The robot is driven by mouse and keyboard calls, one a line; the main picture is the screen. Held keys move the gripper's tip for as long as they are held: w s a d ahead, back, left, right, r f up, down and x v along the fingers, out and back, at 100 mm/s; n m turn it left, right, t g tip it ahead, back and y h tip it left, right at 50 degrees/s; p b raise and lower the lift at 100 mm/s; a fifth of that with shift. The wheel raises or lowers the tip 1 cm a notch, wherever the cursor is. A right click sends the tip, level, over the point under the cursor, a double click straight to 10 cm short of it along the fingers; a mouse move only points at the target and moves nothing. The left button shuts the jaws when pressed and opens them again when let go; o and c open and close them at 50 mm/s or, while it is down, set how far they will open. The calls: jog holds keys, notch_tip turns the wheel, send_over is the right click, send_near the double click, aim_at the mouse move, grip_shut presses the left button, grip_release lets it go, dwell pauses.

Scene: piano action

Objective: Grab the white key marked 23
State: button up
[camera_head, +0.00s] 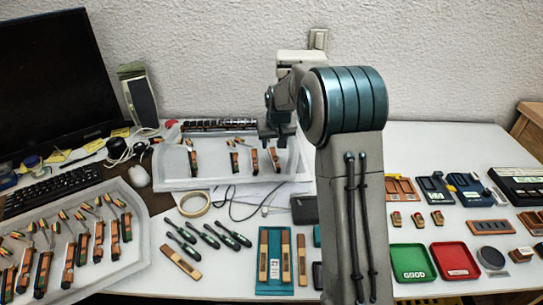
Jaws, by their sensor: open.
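Several pale wooden key sticks lie at the front middle of the table. Another lies slanted and loose to the left (180,262). The marks are too small to read, so I cannot tell which key is 23. My gripper (276,140) is open and points down over the white tray at the back, well behind the keys. It seems to hold nothing.
The white back tray (175,178) holds several hammer parts and a dark rail. A second tray (132,258) of hammer parts is at left. Green-handled tools (208,236) and a tape roll (194,204) lie left of the keys. Green (412,262) and red (455,260) trays stand at right.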

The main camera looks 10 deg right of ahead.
aim_at(273, 153)
jog(key=shift+x, duration=3)
jog(key=shift+w+d+r, duration=0.1)
grip_shut()
